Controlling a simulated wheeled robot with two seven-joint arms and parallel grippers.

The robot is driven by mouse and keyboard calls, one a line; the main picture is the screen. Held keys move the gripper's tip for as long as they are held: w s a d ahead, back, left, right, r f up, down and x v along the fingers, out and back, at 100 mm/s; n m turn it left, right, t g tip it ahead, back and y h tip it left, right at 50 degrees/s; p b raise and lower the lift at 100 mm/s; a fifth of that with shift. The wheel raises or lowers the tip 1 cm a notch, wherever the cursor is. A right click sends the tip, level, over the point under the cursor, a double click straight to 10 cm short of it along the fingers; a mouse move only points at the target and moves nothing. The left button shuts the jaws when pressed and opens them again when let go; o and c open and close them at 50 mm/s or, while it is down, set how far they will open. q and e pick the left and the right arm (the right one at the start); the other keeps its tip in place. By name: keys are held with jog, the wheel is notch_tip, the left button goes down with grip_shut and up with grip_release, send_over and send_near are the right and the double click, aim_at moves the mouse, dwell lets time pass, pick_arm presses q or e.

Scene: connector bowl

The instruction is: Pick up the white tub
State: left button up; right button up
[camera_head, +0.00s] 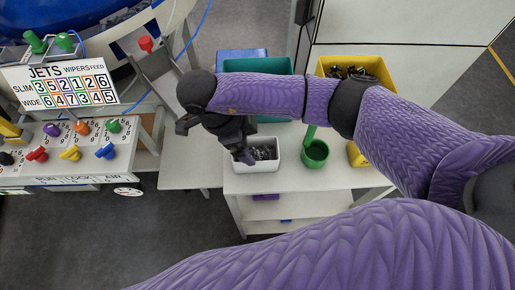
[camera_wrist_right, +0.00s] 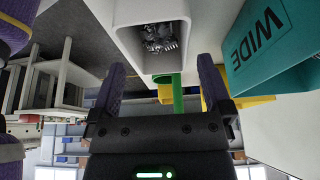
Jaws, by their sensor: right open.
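The white tub (camera_head: 255,183) stands on the pale shelf top below my right gripper, with small dark metal parts inside. Its far left part is partly hidden by the gripper. In the right wrist view the tub (camera_wrist_right: 126,32) is at the top centre, beyond the fingertips, with the metal parts showing in it. My right gripper (camera_head: 222,143) is open and empty, its purple-padded fingers spread. The gap between its fingers also shows in the right wrist view (camera_wrist_right: 160,75). The tub is not between the fingers. My left gripper is not in view.
A green cup (camera_head: 315,154) stands just right of the tub. A teal bin (camera_head: 272,66), marked WIDE in the right wrist view (camera_wrist_right: 262,60), and a yellow bin (camera_head: 383,70) stand behind. A panel with coloured knobs (camera_head: 75,165) is at left.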

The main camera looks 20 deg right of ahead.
aim_at(258, 155)
jog(key=b+x, duration=0.1)
jog(key=x, duration=0.5)
jog(key=shift+s+f, duration=0.1)
jog(key=shift+f, duration=0.25)
jog(key=shift+c, duration=0.3)
jog(key=c, duration=0.9)
